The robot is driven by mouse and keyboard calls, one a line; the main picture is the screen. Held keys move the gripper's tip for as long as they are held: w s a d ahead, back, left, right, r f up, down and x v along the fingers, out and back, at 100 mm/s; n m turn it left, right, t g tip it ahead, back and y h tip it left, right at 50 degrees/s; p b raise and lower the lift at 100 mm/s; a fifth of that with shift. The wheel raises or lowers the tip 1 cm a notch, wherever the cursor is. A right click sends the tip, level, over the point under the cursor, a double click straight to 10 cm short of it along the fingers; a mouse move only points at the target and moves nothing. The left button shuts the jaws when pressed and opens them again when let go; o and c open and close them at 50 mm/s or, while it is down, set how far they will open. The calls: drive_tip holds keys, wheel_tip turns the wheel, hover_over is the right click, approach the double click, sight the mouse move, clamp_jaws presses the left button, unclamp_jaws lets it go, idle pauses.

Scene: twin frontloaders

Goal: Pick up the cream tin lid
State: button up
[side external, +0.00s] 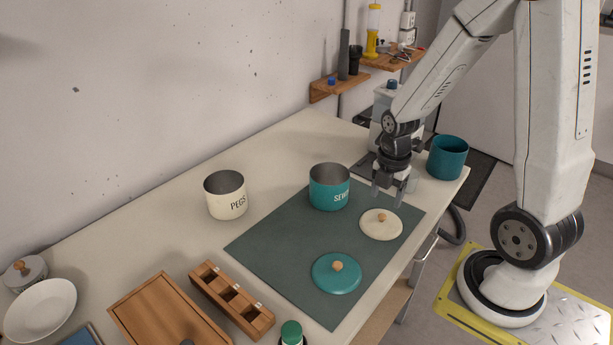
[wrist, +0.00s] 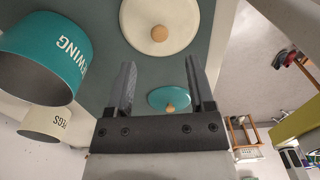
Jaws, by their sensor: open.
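The cream tin lid (side external: 380,225) lies flat on the dark green mat (side external: 262,243), with a round wooden knob on top. It also shows at the top of the wrist view (wrist: 150,14). My gripper (side external: 391,192) is open and empty, above and just behind the cream lid in the side view; its fingers (wrist: 160,85) point down. The teal lid (side external: 337,274) with a wooden knob lies on the mat, apart from the cream one. The teal tin (side external: 329,190) marked "SEWING" stands open on the mat. The cream tin (side external: 226,197) marked "PEGS" stands open on the bench.
A teal pot (side external: 447,158) stands near the bench's far right corner. A wooden holder (side external: 232,299), a wooden board (side external: 165,318) and a white bowl (side external: 40,308) are at the front left. The mat between the lids is clear.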

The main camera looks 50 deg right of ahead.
sight(383, 215)
drive_tip(key=shift+f, duration=0.35)
drive_tip(key=shift+f, duration=0.1)
drive_tip(key=shift+f, duration=2.5)
clamp_jaws()
